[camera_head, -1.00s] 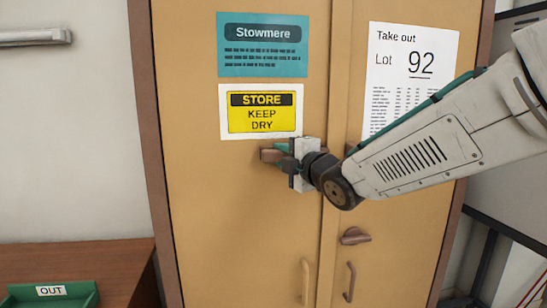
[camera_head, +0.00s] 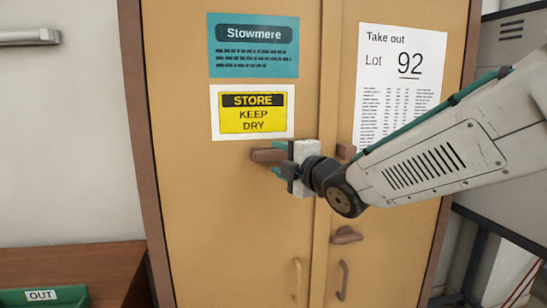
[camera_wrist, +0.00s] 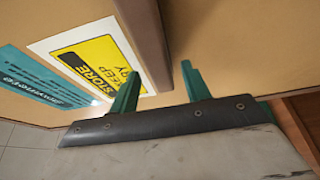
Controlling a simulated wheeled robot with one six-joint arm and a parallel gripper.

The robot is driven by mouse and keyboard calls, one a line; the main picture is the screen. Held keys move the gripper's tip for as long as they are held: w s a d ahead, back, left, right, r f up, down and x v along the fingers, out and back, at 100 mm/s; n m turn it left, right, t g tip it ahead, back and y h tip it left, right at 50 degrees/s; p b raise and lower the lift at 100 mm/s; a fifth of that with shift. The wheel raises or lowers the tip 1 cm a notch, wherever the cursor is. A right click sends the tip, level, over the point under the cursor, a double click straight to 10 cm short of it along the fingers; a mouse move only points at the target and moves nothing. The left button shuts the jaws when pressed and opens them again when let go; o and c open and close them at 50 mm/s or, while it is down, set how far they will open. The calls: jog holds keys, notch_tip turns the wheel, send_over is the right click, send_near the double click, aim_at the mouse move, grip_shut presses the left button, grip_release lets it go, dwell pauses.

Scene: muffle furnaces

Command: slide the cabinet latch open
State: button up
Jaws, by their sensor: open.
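The cabinet latch is a brown sliding bar (camera_head: 268,155) on the left door, below the yellow sign. Its right part is hidden behind my gripper. A small brown catch block (camera_head: 346,150) sits on the right door at about the same height, partly behind my arm. My gripper (camera_head: 279,158) is open at the bar's right part, one green finger above it and one below. In the wrist view, the bar (camera_wrist: 146,40) runs toward the gap between my open green fingers (camera_wrist: 160,85). Whether they touch it I cannot tell.
The tan cabinet (camera_head: 230,210) has two closed doors. A brown knob (camera_head: 346,235) and two pull handles (camera_head: 297,280) (camera_head: 342,282) are lower down. A green tray (camera_head: 45,297) marked OUT stands on a brown table (camera_head: 90,262) at the left.

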jog(key=v, duration=0.4)
jog(key=shift+s+d, duration=0.15)
jog(key=shift+s, duration=0.05)
jog(key=s+d+f+m+g+h, duration=0.3)
jog(key=d+f+m+h, duration=0.15)
jog(key=f+m, duration=0.25)
jog(key=s+d+f+m+g+h, duration=0.4)
jog(key=d+f+m, duration=0.2)
jog(key=s+d+m+g, duration=0.2)
jog(key=s+m, duration=0.1)
jog(key=s, duration=0.5)
jog(key=s+d+f+m+g, duration=0.1)
jog(key=s+d+m+g, duration=0.1)
jog(key=s, duration=0.6)
jog(key=s+d+f+m+g, duration=0.1)
jog(key=s+d+m+g, duration=0.2)
jog(key=s+m, duration=0.2)
jog(key=s, duration=0.3)
jog(key=shift+m+g, duration=0.3)
jog(key=shift+m, duration=0.1)
